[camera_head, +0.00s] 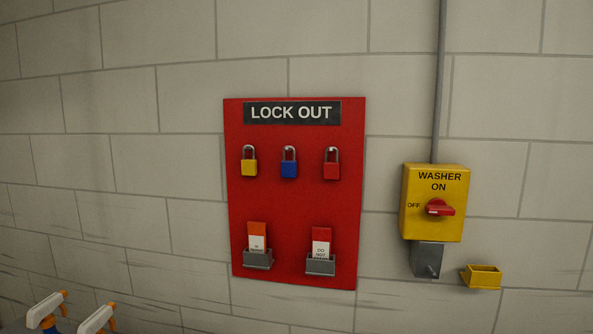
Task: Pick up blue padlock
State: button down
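The blue padlock (289,170) hangs by its grey shackle in the middle of a row on the red lock out board (292,215), which is mounted on the wall. A yellow padlock (249,168) hangs to its left and a red padlock (331,171) to its right, each apart from it. The three hang upright. My gripper is not in view.
Grey holders with tags (257,258) (320,266) sit low on the board. A yellow washer switch box (433,203) with a red knob, a grey conduit (439,80) and a small yellow bin (482,277) are to the right. White-and-orange spray tops (46,310) (97,319) show at bottom left.

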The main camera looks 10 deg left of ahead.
aim_at(288, 168)
jog(key=k, duration=0.5)
jog(key=u, duration=0.7)
jog(key=i, duration=1.1)
jog(key=u, duration=0.5)
